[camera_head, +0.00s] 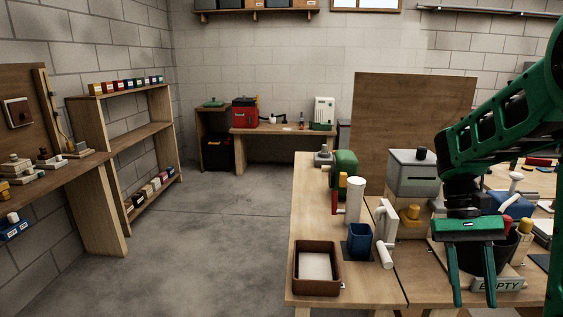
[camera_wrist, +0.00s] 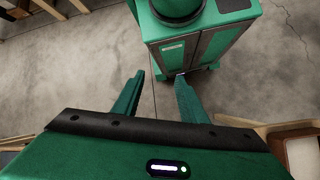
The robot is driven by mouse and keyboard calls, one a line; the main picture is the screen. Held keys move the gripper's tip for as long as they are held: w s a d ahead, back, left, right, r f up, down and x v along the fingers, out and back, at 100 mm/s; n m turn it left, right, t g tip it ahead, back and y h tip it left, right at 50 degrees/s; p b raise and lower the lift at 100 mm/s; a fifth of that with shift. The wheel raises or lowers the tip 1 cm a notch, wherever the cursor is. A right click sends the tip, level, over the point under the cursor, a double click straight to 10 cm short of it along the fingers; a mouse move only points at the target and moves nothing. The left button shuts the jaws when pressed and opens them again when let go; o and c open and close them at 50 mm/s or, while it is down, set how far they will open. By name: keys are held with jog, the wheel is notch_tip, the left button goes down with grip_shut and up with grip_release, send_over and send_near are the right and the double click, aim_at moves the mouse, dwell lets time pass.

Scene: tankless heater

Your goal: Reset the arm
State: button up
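My gripper (camera_head: 473,290) hangs from my green arm at the right of the head view, fingers pointing down. Its two green fingers are spread apart with nothing between them. It is in front of the right-hand workbench, near a dark bucket with a label reading "EMPTY" (camera_head: 499,285); I cannot tell whether they touch. In the wrist view the fingers (camera_wrist: 157,95) also stand apart, with grey floor and my own green base beyond them.
The wooden bench (camera_head: 305,217) holds a brown tray (camera_head: 302,280), a blue cup (camera_head: 359,241), a white cylinder (camera_head: 354,199) and a grey box (camera_head: 413,175). Shelves (camera_head: 137,135) line the left wall. The concrete floor (camera_head: 220,230) between is clear.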

jog(key=s+d+m+t, duration=0.2)
jog(key=s+t, duration=0.5)
jog(key=s, duration=0.6)
jog(key=shift+d+f, duration=0.2)
jog(key=shift+d, duration=0.15)
jog(key=shift+w+f, duration=0.25)
jog(key=shift+w, duration=0.3)
dwell(1.0)
